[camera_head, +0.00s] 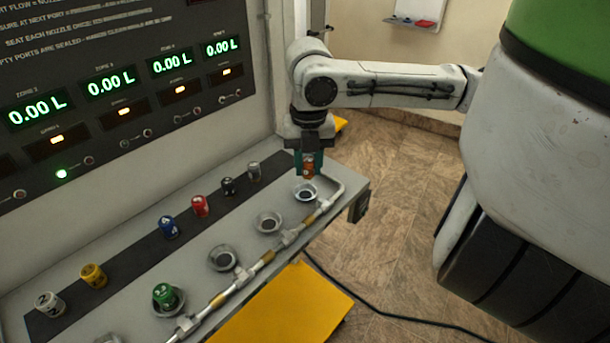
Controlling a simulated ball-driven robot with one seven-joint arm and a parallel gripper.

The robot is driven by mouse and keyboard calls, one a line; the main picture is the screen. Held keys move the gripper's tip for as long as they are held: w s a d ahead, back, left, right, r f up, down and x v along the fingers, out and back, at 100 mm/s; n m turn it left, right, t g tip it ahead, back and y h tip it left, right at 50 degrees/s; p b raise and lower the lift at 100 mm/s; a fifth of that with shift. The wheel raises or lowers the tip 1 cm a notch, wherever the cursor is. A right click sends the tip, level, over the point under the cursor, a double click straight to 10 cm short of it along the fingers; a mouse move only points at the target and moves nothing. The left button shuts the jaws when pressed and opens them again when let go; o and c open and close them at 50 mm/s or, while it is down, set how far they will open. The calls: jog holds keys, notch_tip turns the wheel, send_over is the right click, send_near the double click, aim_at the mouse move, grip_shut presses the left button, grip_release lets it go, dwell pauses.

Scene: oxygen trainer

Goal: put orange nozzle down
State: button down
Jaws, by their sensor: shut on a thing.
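My gripper (309,158) points down at the far right end of the grey bench (343,180). It is shut on the orange nozzle (308,171), which hangs upright between the fingers, its upper part partly hidden by them. A round metal port (305,192) with a dark centre lies just below it in the picture. The nozzle looks to be above the bench, but the exact gap cannot be told.
White (50,304), yellow (93,275), blue (169,227), red (200,206), black (228,186) and grey (254,170) nozzles stand on a dark strip. A green nozzle (164,294) sits in a port. Ports (268,223) and (223,258) look empty. A pipe (265,262) runs along the front.

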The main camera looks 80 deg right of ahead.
aim_at(305, 177)
jog(key=f, duration=0.3)
jog(key=shift+w+f, duration=0.2)
jog(key=shift+w, duration=0.15)
jog(key=shift+f, duration=0.2)
jog(key=shift+f, duration=0.15)
jog(key=shift+f+b, duration=0.35)
jog(key=shift+b, duration=0.05)
jog(key=shift+f, duration=0.15)
jog(key=c, duration=0.8)
grip_release()
notch_tip(305, 177, up, 13)
jog(key=shift+r+p, duration=0.15)
jog(key=shift+p, duration=0.45)
